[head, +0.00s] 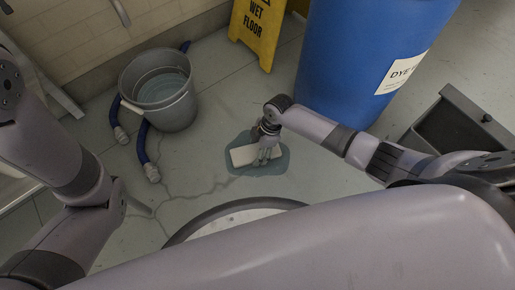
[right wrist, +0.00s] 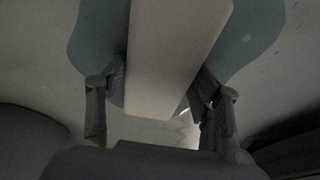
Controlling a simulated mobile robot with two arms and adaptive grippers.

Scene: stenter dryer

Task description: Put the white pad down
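The white pad (head: 243,156) is a flat, pale block over the blue-grey puddle (head: 275,166) on the floor. My right gripper (head: 267,150) reaches down to the pad's right part in the head view. In the right wrist view the pad (right wrist: 172,50) runs between the two fingers of my right gripper (right wrist: 160,100). The fingers lie against its two long sides, so the gripper is shut on it. I cannot tell whether the pad's underside touches the floor. My left arm shows at the left, but its gripper is not in view.
A grey bucket of water (head: 172,115) stands left of the puddle, with a blue hose (head: 143,143) beside it. A blue drum (head: 350,60) and a yellow wet floor sign (head: 257,30) stand behind. A dark bin (head: 450,125) is at the right. Floor around the puddle is clear.

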